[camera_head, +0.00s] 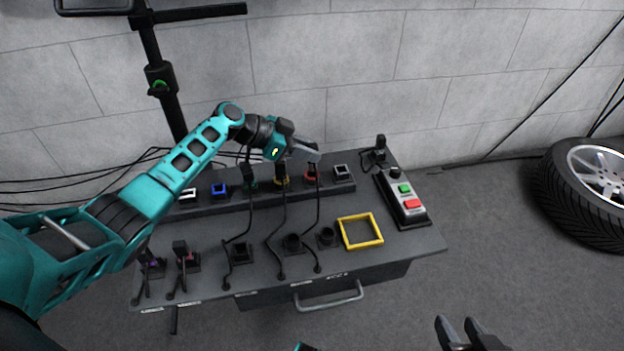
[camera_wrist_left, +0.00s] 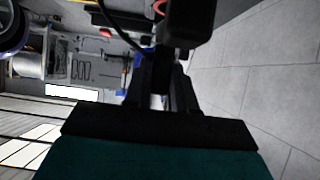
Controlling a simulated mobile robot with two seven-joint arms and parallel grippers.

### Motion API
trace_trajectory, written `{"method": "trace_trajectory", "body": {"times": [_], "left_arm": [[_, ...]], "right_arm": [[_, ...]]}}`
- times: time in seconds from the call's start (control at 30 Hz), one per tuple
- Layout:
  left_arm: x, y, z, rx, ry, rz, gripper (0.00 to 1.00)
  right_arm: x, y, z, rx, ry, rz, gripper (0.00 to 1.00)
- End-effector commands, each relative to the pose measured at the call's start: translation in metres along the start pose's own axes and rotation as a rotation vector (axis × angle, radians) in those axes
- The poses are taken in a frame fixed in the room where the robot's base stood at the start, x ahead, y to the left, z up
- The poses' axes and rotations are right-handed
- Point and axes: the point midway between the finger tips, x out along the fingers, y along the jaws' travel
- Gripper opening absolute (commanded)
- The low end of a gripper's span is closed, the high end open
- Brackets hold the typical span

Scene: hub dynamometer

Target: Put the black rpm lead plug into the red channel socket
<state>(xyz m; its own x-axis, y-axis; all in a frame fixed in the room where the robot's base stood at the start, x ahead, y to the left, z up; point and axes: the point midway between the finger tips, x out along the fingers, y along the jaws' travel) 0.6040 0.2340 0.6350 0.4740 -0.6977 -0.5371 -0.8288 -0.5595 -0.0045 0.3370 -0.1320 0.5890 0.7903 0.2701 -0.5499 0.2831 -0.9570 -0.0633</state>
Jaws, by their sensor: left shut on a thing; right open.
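The red channel socket (camera_head: 311,176) is in the row of coloured sockets along the back of the grey bench. My left gripper (camera_head: 306,152) is directly above it, shut on the black rpm lead plug (camera_head: 312,167). The plug is upright at the red socket, and its lead hangs toward the bench front. Whether it is seated or just above the socket I cannot tell. In the left wrist view, the dark plug (camera_wrist_left: 187,20) is beyond the fingers (camera_wrist_left: 162,85), beside a red ring edge. My right gripper (camera_head: 465,335) is open and empty at the bottom, clear of the bench.
Other leads stand at the green and yellow (camera_head: 282,181) sockets. Blue (camera_head: 220,190) and white (camera_head: 188,194) sockets are at the left. Dark holders, a yellow frame (camera_head: 360,231) and a button box (camera_head: 404,200) occupy the bench. A wheel (camera_head: 590,190) stands right.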

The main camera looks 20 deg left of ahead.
Motion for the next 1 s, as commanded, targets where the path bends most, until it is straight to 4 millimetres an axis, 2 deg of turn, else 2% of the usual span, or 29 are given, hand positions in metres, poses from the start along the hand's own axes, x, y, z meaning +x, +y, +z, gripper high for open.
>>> {"method": "trace_trajectory", "body": {"times": [0.03, 0.23, 1.0], "left_arm": [[0.0025, 0.0020, 0.0062, -0.004, -0.007, 0.003, 0.00], [0.0018, 0.0016, 0.0080, -0.005, -0.009, 0.003, 0.00], [-0.0031, -0.0067, 0.0060, 0.004, -0.010, -0.011, 0.00]], "right_arm": [[0.0008, 0.0001, -0.0003, -0.001, 0.002, 0.000, 0.43], [0.0016, 0.0004, -0.0023, -0.002, 0.006, 0.000, 0.43], [-0.0001, -0.0009, 0.0027, 0.001, -0.005, -0.002, 0.43]]}}
